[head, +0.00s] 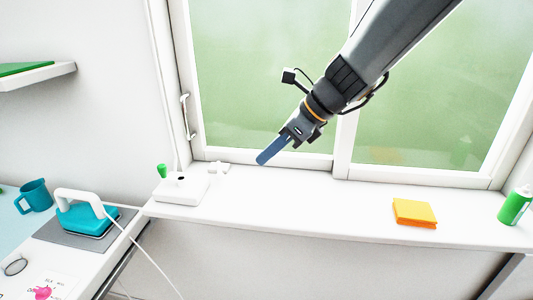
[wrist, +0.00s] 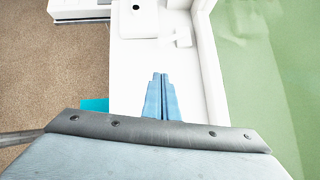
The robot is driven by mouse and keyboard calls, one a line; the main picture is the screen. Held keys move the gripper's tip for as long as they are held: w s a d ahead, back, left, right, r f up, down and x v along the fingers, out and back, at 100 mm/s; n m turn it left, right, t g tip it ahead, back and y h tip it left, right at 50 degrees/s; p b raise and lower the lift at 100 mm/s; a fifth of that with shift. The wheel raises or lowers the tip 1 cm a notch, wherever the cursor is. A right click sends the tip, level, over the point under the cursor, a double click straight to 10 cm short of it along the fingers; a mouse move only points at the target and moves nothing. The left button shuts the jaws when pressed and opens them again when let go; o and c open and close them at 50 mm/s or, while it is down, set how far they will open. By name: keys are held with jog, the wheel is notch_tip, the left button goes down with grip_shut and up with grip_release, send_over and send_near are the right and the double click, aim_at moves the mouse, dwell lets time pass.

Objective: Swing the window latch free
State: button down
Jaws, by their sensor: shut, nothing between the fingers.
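A slim white latch-like fitting (head: 188,116) is on the left side of the window frame, running roughly upright. A small white piece (head: 219,168) lies low at the window's bottom rail, and it also shows in the wrist view (wrist: 182,38); I cannot tell whether it belongs to the latch. My gripper (head: 262,160), with blue fingers, is shut and empty. It points down and left in front of the left pane, right of both white pieces and touching neither. In the wrist view the fingers (wrist: 160,80) are together over the sill.
A white box with a dark hole (head: 181,190) stands on the sill (head: 300,212), left of my gripper. An orange pad (head: 414,212) and a green bottle (head: 515,205) are farther right. A teal iron (head: 86,215) and mug (head: 34,196) stand at lower left. The middle sill is clear.

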jog(key=x, duration=0.3)
jog(key=a+x, duration=0.1)
jog(key=x, duration=0.2)
jog(key=r+p+x, duration=0.1)
jog(key=x, duration=0.2)
jog(key=shift+s+a+f, duration=0.2)
jog(key=shift+a, duration=0.3)
jog(key=shift+w+a+f, duration=0.2)
jog(key=shift+w+a, duration=0.25)
jog(key=shift+a, duration=0.3)
